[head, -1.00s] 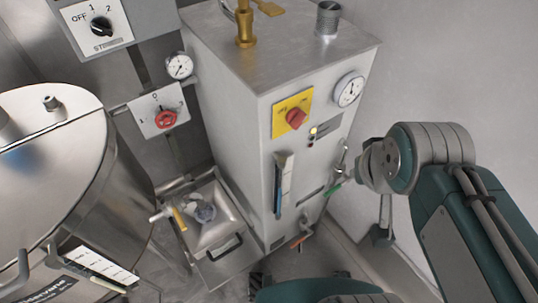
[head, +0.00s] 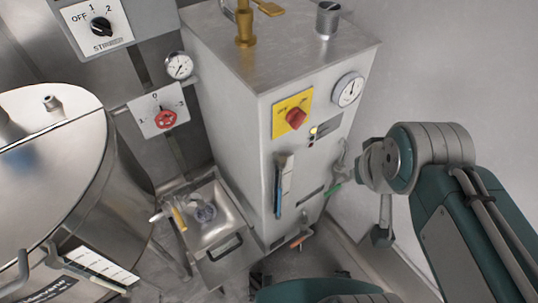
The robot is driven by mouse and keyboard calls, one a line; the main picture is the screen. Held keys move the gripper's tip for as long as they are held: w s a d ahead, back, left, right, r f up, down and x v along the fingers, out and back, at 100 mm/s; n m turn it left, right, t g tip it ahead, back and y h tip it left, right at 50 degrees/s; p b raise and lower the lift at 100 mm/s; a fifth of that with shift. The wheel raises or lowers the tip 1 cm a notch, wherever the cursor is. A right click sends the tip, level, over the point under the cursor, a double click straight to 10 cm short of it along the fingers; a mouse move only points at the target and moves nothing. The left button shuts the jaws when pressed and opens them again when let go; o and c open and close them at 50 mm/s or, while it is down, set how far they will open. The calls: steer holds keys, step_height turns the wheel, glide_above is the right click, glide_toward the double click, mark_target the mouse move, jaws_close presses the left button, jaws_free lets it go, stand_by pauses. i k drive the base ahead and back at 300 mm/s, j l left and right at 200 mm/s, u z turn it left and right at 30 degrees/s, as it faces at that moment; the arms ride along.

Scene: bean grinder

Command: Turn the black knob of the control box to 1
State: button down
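The black knob (head: 101,27) sits on a white panel of the grey control box (head: 150,17), at the upper left of the head view. The panel has the marks OFF, 1 and 2 above the knob, and lettering below that is partly hard to read. I cannot tell surely which mark the knob points to. My teal and grey arm comes in at the right, in front of the steel cabinet's right side and well apart from the knob. Nothing of mine touches the knob.
A steel tank (head: 60,140) stands at the left. A steel cabinet (head: 230,130) with a red switch (head: 295,117) and gauge (head: 347,89) stands in the middle.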

mark_target(100, 26)
steer(key=u, duration=1.4)
